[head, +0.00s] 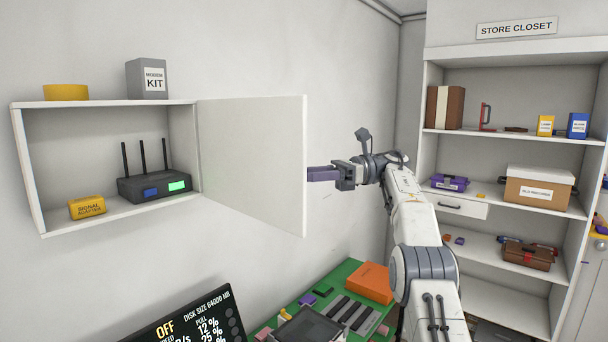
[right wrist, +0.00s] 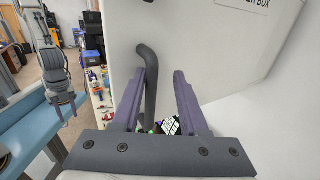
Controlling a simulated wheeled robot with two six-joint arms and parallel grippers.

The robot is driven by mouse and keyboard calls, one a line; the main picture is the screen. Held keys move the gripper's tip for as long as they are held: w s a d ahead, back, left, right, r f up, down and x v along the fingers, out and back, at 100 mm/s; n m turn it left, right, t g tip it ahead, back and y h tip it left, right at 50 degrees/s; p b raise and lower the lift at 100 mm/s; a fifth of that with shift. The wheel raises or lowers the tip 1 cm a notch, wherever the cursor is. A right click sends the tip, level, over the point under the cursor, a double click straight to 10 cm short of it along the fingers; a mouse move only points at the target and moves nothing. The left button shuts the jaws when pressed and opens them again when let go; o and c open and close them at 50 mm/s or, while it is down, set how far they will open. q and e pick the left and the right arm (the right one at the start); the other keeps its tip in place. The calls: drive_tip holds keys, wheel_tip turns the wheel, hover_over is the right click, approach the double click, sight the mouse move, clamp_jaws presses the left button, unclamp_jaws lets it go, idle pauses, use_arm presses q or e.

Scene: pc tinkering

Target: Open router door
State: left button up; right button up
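The router door (head: 255,160) is a white panel swung wide open from the right side of the wall box (head: 105,104). Inside stands the black router (head: 154,185) with three antennas and a green light. My right gripper (head: 322,174) is at the door's free edge; the door hides its fingertips in the head view. In the right wrist view my right gripper (right wrist: 160,95) is open, with the dark door handle (right wrist: 148,80) between its purple fingers, close to the left one. My left gripper (right wrist: 66,106) shows small in that view, fingers apart and empty.
A yellow signal adapter (head: 87,207) sits in the box. A modem kit (head: 147,80) and a yellow item (head: 66,92) stand on top. Below are a dark screen (head: 190,318) and an orange box (head: 362,282). Store closet shelves (head: 515,135) stand at the right.

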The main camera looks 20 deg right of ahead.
drive_tip(key=shift+d, duration=0.2)
use_arm(q)
drive_tip(key=shift+d, duration=0.1)
use_arm(e)
drive_tip(key=shift+s+r, duration=0.1)
drive_tip(key=shift+a, duration=0.1)
idle(0.3)
